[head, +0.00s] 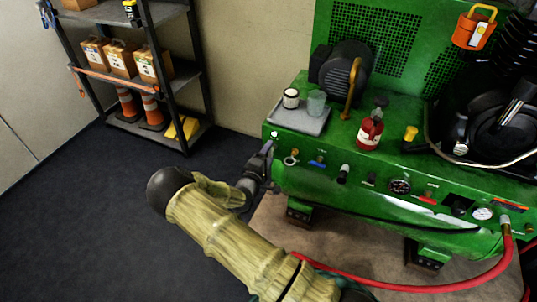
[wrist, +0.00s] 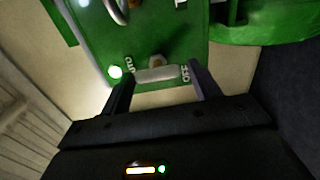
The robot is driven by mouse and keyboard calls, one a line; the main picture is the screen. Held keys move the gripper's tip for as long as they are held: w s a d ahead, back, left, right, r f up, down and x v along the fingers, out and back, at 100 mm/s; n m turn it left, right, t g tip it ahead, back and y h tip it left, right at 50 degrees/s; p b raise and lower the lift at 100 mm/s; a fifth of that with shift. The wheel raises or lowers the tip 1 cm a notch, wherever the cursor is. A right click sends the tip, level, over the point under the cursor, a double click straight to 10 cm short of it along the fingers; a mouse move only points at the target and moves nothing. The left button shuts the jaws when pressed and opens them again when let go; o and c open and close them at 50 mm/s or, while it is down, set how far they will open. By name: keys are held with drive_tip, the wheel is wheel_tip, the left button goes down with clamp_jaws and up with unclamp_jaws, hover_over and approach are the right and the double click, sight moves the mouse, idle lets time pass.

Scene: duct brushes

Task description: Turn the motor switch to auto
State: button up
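The motor switch (wrist: 156,75) is a pale bar handle with a brass-coloured piece beside it, on the green panel in the wrist view. Small white lettering stands near both ends of the bar; the right label looks like "OFF", and the left one is hard to read. The bar lies nearly level in the picture, between the two labels. My gripper (wrist: 161,80) is open, one dark finger near each end of the bar; I cannot tell whether they touch it. In the head view my gripper (head: 268,163) is at the green machine's front left corner.
The green machine (head: 320,150) carries several knobs and gauges along its front. A grey tray (head: 300,118) with two cups and a red bottle (head: 370,132) stand on top. A red hose (head: 420,289) hangs in front. A shelf rack (head: 180,75) stands at the back left; the floor before it is clear.

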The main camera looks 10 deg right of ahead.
drive_tip(key=shift+o, duration=0.4)
drive_tip(key=p+v, duration=0.1)
drive_tip(key=v, duration=1.6)
drive_tip(key=shift+s, duration=0.15)
drive_tip(key=shift+r, duration=0.1)
